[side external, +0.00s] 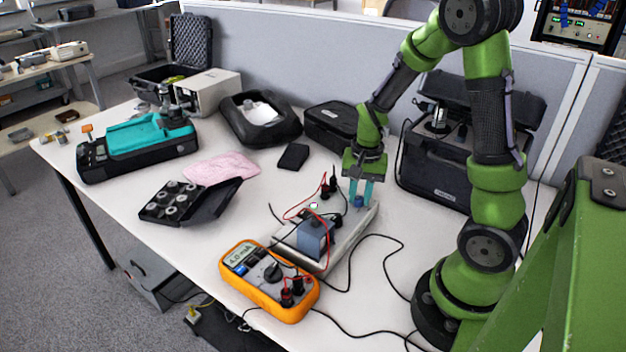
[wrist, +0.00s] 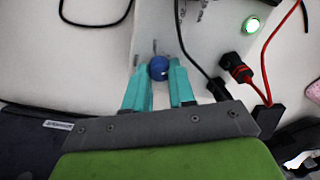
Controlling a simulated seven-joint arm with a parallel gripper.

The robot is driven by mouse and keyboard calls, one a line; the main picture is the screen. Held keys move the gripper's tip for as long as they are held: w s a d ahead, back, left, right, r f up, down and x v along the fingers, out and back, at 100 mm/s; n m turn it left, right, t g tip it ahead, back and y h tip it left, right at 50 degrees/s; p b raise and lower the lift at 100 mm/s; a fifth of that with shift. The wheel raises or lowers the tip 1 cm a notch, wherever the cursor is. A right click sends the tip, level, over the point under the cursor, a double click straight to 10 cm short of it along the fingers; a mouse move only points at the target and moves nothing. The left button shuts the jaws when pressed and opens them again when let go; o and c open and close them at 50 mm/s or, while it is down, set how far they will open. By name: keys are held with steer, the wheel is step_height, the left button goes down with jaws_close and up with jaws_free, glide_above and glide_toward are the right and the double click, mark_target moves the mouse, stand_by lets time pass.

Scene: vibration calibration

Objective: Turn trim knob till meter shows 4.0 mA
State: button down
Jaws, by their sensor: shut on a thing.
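The trim knob (wrist: 158,68) is small, round and blue, and sits on the pale panel of the calibration unit (side external: 347,238). In the side view the knob (side external: 359,201) shows low between my fingers. My gripper (wrist: 160,75) is shut on the knob, with a teal fingertip on each side of it. In the side view my gripper (side external: 360,190) points down at the unit's far end. The orange meter (side external: 265,291) lies at the front of the table, and its display (side external: 240,257) appears to read 4.0 mA, in small digits.
A blue-grey block (side external: 314,238) sits on the unit. Red and black leads with plugs (wrist: 240,73) stand near the knob, beside a lit green button (wrist: 250,25). Black cables cross the table to the right. An open black case (side external: 440,165) stands behind my gripper.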

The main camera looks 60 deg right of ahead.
mark_target(362, 198)
steer(key=c, duration=0.9)
jaws_free()
steer(key=shift+c, duration=0.2)
steer(key=shift+r, duration=0.15)
step_height(362, 198, up, 17)
steer(key=shift+s+d, duration=0.15)
steer(key=shift+s, duration=0.15)
steer(key=shift+f, duration=0.2)
